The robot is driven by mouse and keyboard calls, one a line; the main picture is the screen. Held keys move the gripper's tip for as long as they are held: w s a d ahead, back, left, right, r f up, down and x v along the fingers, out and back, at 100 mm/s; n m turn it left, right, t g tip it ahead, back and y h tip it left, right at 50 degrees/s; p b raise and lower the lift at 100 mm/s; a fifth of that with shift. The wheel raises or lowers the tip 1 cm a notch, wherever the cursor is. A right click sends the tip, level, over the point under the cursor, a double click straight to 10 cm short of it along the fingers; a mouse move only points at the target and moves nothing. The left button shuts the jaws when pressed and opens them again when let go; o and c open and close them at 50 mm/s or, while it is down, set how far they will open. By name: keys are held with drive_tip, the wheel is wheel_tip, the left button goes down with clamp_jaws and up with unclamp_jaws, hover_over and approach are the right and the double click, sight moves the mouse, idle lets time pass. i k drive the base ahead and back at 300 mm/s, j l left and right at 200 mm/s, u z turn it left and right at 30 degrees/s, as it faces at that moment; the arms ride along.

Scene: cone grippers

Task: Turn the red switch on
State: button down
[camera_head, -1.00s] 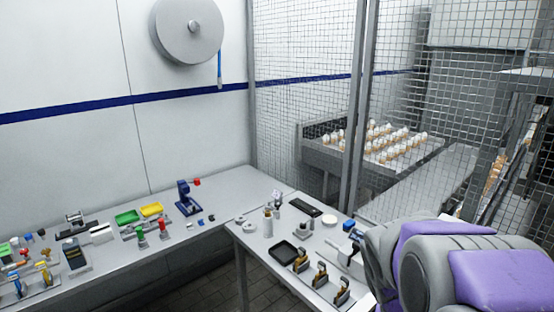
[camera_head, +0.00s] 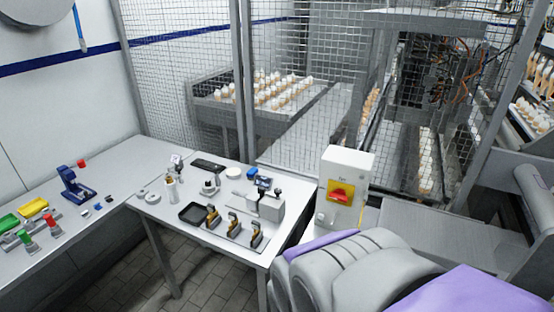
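The red switch (camera_head: 340,195) sits on a yellow plate on the front of a pale box (camera_head: 348,164), right of the small table's far right corner. The red handle looks roughly level, but it is too small to tell its setting for certain. My arm, grey and purple, fills the lower right of the view, below and in front of the box. My gripper is not in view.
A small table (camera_head: 190,228) holds a black tray (camera_head: 193,213), several yellow-and-black clamps (camera_head: 232,223) and a grey device (camera_head: 268,200). A longer bench (camera_head: 40,262) runs along the left. Wire mesh fencing (camera_head: 290,130) stands behind. Tiled floor (camera_head: 205,285) shows between.

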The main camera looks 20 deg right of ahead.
sight(338, 194)
drive_tip(key=k+l, duration=0.3)
drive_tip(key=l, duration=0.15)
drive_tip(key=k+l+u, duration=0.1)
drive_tip(key=k+l, duration=0.2)
drive_tip(key=l, duration=0.15)
